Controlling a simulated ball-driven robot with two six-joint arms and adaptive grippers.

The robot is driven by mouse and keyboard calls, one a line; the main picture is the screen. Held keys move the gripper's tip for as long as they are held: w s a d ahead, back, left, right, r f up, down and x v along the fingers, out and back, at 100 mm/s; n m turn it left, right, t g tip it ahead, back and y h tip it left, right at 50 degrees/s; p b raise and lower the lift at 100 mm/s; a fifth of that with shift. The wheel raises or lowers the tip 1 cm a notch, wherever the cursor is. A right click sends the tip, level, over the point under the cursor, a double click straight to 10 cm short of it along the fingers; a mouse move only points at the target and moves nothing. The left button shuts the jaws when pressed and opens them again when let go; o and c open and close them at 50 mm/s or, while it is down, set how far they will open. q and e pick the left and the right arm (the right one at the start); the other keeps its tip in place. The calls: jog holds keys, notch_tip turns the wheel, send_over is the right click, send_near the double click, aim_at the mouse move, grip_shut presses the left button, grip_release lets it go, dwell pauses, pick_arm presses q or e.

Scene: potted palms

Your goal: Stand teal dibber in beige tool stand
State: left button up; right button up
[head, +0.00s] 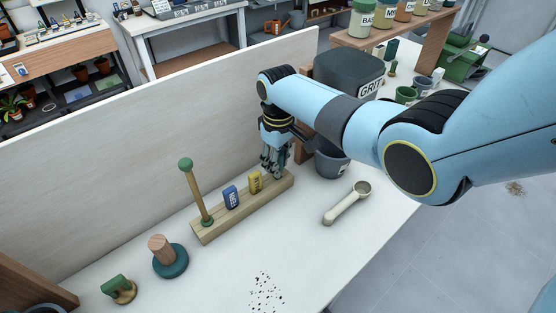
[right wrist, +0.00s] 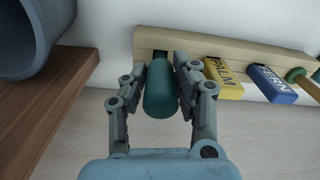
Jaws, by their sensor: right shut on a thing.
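The beige tool stand (head: 252,206) is a long wooden block lying on the white table, also in the right wrist view (right wrist: 225,47). My right gripper (head: 276,172) is over its far right end, fingers pointing down. In the right wrist view the gripper (right wrist: 161,88) is shut on the teal dibber (right wrist: 160,92), a rounded cylinder with its far end at the stand's end. I cannot tell how deep its tip sits in the stand. In the head view the fingers hide the dibber. My left gripper is not in view.
The stand also bears a yellow PALM tag (head: 255,181), a blue FERN tag (head: 231,197) and a green-knobbed wooden stick (head: 195,190). A grey pot (head: 331,163) is close right of the gripper. A cream scoop (head: 345,205) lies in front. A pale panel (head: 130,150) runs behind.

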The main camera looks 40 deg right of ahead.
jog(key=shift+f+b, duration=0.3)
jog(key=shift+f, duration=0.2)
jog(key=o, duration=1.6)
jog(key=shift+r, duration=0.15)
notch_tip(320, 180, up, 6)
jog(key=p, duration=0.6)
jog(key=shift+f, duration=0.25)
jog(key=shift+r, duration=1.15)
jog(key=shift+f, duration=0.1)
